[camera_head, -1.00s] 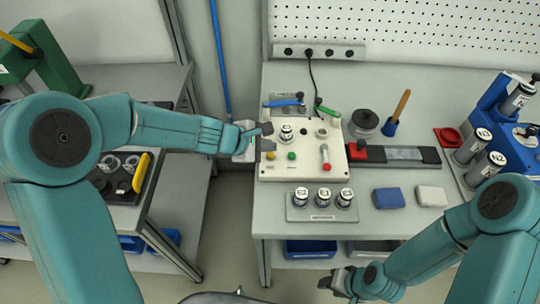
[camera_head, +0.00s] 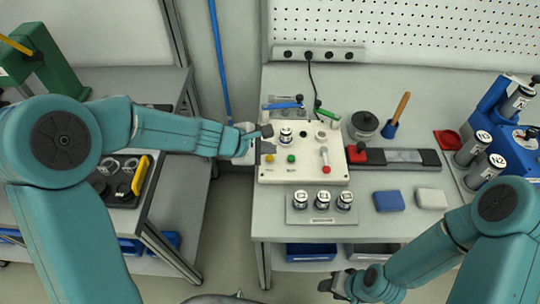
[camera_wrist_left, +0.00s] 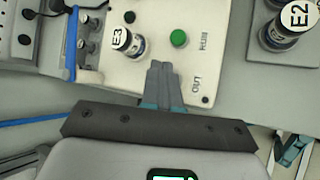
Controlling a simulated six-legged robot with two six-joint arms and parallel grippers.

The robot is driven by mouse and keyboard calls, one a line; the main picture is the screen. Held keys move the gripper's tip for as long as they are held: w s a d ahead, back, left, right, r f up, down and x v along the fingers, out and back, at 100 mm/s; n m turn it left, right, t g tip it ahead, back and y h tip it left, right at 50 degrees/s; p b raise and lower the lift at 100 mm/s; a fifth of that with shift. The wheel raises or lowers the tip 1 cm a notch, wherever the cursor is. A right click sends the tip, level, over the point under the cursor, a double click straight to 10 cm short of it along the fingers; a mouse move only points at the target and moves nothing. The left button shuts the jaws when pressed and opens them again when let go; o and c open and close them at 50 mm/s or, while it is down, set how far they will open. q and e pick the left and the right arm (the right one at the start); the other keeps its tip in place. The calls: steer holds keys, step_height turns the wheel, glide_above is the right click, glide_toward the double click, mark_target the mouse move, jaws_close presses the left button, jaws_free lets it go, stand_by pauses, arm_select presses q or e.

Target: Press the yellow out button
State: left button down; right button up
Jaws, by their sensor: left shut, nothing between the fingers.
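The yellow button (camera_head: 270,158) is on the front left of the white control box (camera_head: 305,173), left of the green button (camera_head: 291,158). My left gripper (camera_head: 266,131) comes in from the left over the box's left edge, behind the yellow button in the head view. My right gripper (camera_head: 334,284) is low, in front of the bench.
A labelled canister (camera_head: 286,134) stands on the box, and a red-knobbed lever (camera_head: 325,163) is at its right. Several canisters stand in a holder (camera_head: 315,215) in front. Blue and white blocks (camera_head: 388,200) lie to the right. A gap separates this bench from the left one.

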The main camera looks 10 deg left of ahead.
mark_target(267, 159)
stand_by(0.8)
arm_select(q)
steer(key=shift+f+b, duration=0.45)
steer(key=shift+b, duration=0.05)
steer(key=shift+f+b, duration=0.55)
steer(key=shift+b, duration=0.1)
stand_by(0.5)
steer(key=shift+r, duration=0.1)
steer(key=shift+r+p, duration=0.85)
steer(key=shift+p, duration=0.05)
step_height(267, 159, up, 5)
steer(key=p, duration=0.4)
steer(key=shift+r+p, duration=0.1)
steer(key=shift+p, duration=0.3)
